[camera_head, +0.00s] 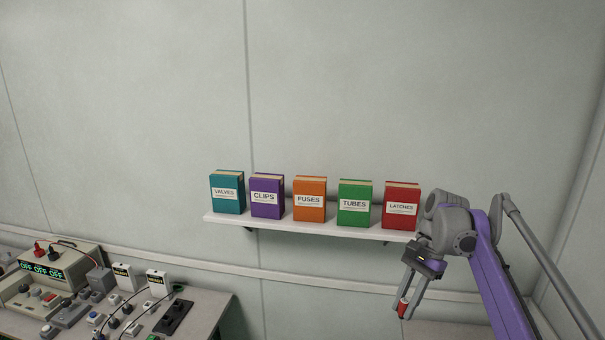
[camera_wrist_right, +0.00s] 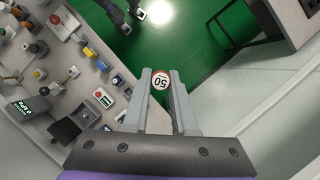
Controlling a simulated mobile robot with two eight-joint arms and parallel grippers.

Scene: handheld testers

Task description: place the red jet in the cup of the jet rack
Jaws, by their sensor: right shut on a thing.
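My right gripper (camera_head: 412,296) hangs fingers-down at the lower right of the head view, below the right end of the wall shelf. It is shut on the red jet (camera_head: 402,307), a small red piece at the fingertips. In the right wrist view the right gripper (camera_wrist_right: 161,85) holds the jet (camera_wrist_right: 160,80) between its fingertips; its round end is white with a red rim and reads "50". I cannot make out the jet rack or its cup in either view.
A bench (camera_head: 205,310) with testers (camera_head: 45,270), switches and cables stands at the lower left. Green floor (camera_wrist_right: 205,60) shows below the gripper.

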